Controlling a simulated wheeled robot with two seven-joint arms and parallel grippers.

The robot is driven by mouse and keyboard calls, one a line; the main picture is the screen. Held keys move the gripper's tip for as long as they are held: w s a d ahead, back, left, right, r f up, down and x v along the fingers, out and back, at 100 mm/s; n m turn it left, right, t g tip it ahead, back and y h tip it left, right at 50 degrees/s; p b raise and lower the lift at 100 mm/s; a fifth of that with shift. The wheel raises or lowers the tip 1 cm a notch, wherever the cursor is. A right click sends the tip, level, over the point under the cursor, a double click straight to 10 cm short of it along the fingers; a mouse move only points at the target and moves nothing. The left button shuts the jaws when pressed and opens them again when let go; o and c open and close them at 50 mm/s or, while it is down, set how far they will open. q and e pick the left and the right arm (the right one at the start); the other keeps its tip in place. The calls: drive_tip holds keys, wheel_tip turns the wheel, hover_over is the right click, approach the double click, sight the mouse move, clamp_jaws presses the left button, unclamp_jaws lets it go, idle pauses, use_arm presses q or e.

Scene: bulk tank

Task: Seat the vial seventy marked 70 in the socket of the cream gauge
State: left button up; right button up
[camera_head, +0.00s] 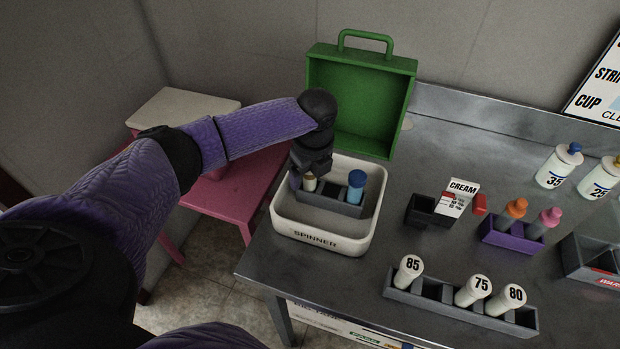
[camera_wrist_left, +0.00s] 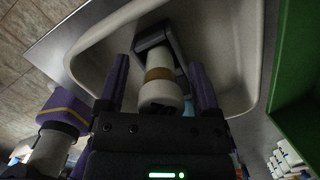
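My left gripper (camera_head: 310,176) points down into the white tray marked SPINNER. In the left wrist view its purple fingers (camera_wrist_left: 157,66) stand open on both sides of a white vial with a tan band (camera_wrist_left: 160,88), with gaps beside it. This vial (camera_head: 309,183) stands in a grey rack in the tray; no number on it is readable. The cream gauge (camera_head: 459,197) is on the steel table, with a dark block and an open socket (camera_head: 421,207) at its left. No mark 70 is legible in either view. My right gripper is not in view.
The white tray (camera_head: 318,242) also holds a blue-topped vial (camera_head: 356,186). An open green case (camera_head: 360,100) stands behind. A grey rack (camera_head: 452,309) at the front holds vials 85, 75 and 80. A purple rack (camera_head: 510,237) stands right of the gauge.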

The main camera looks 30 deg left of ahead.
use_arm(q)
clamp_jaws()
